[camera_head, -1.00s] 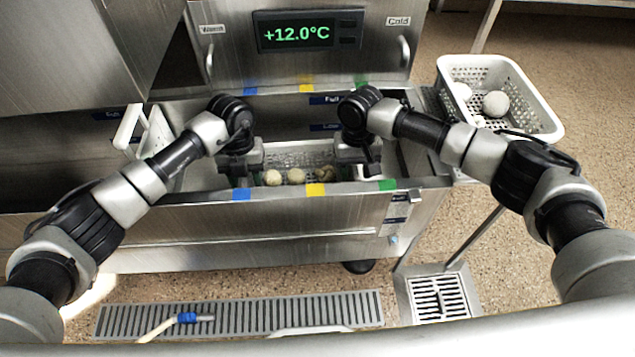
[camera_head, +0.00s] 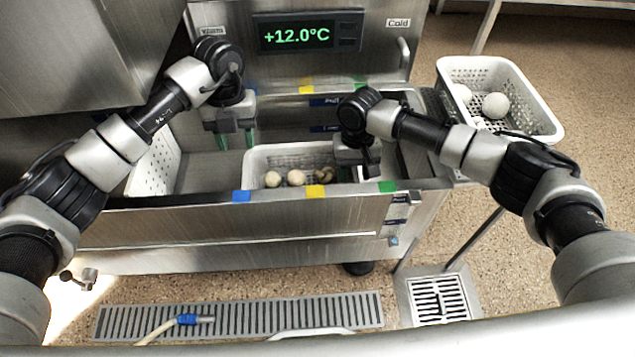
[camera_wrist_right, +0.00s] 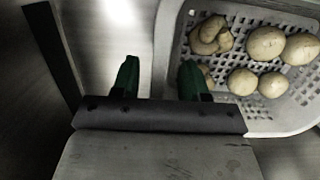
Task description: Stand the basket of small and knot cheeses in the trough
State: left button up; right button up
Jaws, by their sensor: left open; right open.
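The white perforated basket (camera_head: 250,160) of small round and knotted cheeses sits inside the steel trough (camera_head: 290,203), behind the front wall, near the yellow mark. Its lower part is hidden by that wall. The right wrist view shows its rim (camera_wrist_right: 160,60), several round cheeses (camera_wrist_right: 266,44) and a knot cheese (camera_wrist_right: 210,36). My right gripper (camera_head: 357,170) is open at the basket's right end, its green fingertips (camera_wrist_right: 160,78) either side of the rim. Whether they touch it is unclear. My left gripper (camera_head: 236,142) is open and empty, above and behind the basket's left end.
A white perforated piece (camera_head: 153,165) stands at the trough's left end, partly behind my left arm. Another white basket (camera_head: 545,125) with large round cheeses stands to the right, outside the trough. A panel (camera_head: 296,36) reading +12.0°C rises behind. Blue, yellow and green marks line the trough's edges.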

jog(key=shift+r, duration=0.1)
jog(key=shift+w+r, duration=0.1)
jog(key=shift+r, duration=0.25)
pick_arm(q)
jog(key=shift+r, duration=0.3)
pick_arm(e)
notch_tip(320, 180, up, 11)
jog(key=w, duration=0.1)
jog(key=shift+w, duration=0.35)
